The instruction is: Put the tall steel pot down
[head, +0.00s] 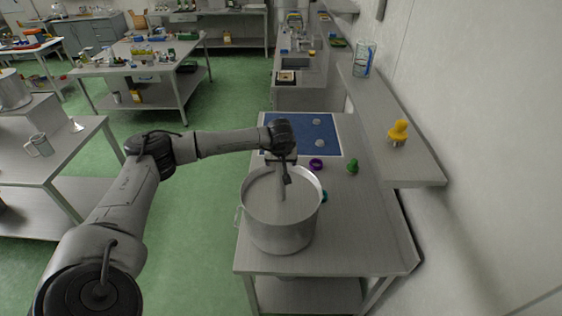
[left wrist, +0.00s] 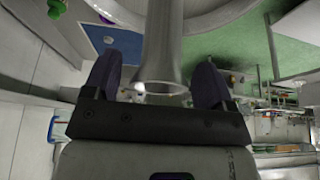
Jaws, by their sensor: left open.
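The tall steel pot (head: 281,235) stands upright on the steel bench (head: 350,250). Its wide rim faces up, and part of the rim also curves across the top of the left wrist view (left wrist: 225,32). A grey rod-like piece (head: 282,192) reaches from below my left gripper into the pot's mouth. In the left wrist view a rounded steel tube end (left wrist: 163,72) shows between the fingers. My left gripper (head: 285,174) is above the pot's mouth, with its fingers (left wrist: 158,82) apart on either side of the tube. My right gripper is not in view.
A blue mat (head: 300,134) lies behind the pot. A purple ring (head: 316,164) and a green item (head: 352,166) are near it. A wall shelf (head: 412,165) carries a yellow item (head: 398,132) at the right. The bench front is clear.

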